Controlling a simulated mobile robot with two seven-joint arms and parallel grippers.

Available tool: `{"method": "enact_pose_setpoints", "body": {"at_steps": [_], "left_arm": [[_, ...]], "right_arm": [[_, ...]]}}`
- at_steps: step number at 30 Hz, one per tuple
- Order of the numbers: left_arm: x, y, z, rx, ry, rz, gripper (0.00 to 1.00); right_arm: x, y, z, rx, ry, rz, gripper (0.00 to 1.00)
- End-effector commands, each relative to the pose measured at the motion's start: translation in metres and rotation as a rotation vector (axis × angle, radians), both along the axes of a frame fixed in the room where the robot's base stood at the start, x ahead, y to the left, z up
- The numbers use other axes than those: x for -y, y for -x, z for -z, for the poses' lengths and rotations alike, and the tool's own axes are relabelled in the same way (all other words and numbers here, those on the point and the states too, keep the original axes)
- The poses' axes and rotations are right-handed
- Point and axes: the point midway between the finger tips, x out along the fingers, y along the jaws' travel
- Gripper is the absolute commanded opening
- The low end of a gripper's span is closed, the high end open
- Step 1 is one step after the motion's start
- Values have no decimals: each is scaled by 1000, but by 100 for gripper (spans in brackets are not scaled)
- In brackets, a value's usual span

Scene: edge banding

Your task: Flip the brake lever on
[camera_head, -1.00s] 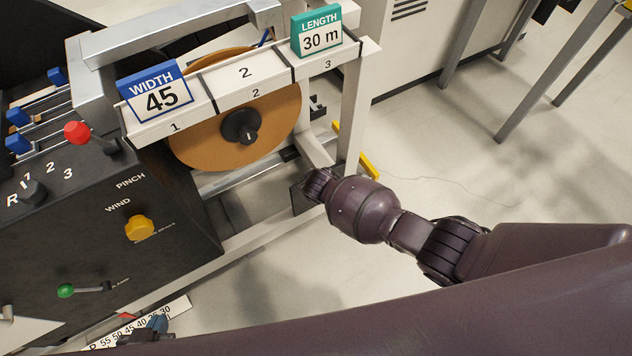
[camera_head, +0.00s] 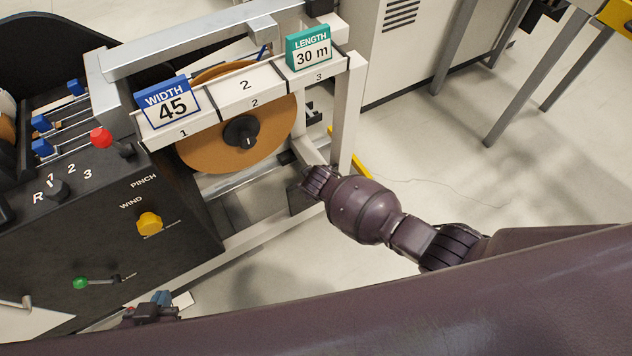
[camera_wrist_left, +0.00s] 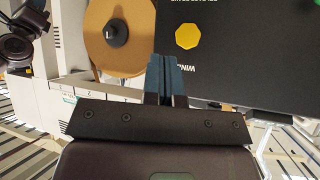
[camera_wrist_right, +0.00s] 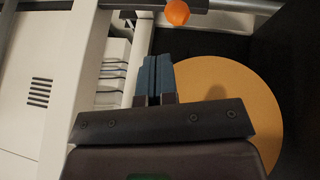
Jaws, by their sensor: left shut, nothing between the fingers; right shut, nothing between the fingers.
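No label that reads brake is legible. A red-knobbed lever (camera_head: 101,138) stands at the top edge of the black control panel (camera_head: 60,245). A green-knobbed lever (camera_head: 82,283) lies sideways low on its front, its small label unreadable. An orange ball knob (camera_wrist_right: 176,12) shows at the top of the right wrist view, beyond the fingertips. My left gripper (camera_head: 162,298) is shut and empty below the green-knobbed lever, apart from it; its fingers show in the left wrist view (camera_wrist_left: 167,75). My right gripper (camera_wrist_right: 155,76) is shut and empty before the brown roll; the head view hides its fingers.
The brown roll (camera_head: 205,147) hangs under a white rail (camera_head: 215,111) with WIDTH 45 and LENGTH 30 m signs. A yellow knob (camera_head: 149,224) and a black selector (camera_head: 56,190) are on the panel. A white frame post (camera_head: 348,110) stands near my right arm.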

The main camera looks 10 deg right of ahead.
Motion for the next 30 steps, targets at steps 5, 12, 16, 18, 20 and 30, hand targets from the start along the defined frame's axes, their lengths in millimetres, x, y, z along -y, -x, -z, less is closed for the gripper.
{"method": "enact_pose_setpoints", "body": {"at_steps": [5,12,16,18,20,30], "left_arm": [[-2,1,-13,12,-1,-5,0],[-3,2,-11,8,-4,-5,0],[-3,2,-11,9,-4,-4,0],[-4,2,-11,9,-5,-4,0],[-4,2,-11,9,-7,-3,0],[-5,2,-13,11,-9,-1,0]], "right_arm": [[-7,15,-23,4,0,0,0],[-10,25,-29,0,2,0,0],[-11,26,-29,-1,2,0,0],[-10,26,-28,-1,2,0,0],[-10,26,-28,-1,2,0,0],[-10,25,-29,-1,5,-4,0]]}}
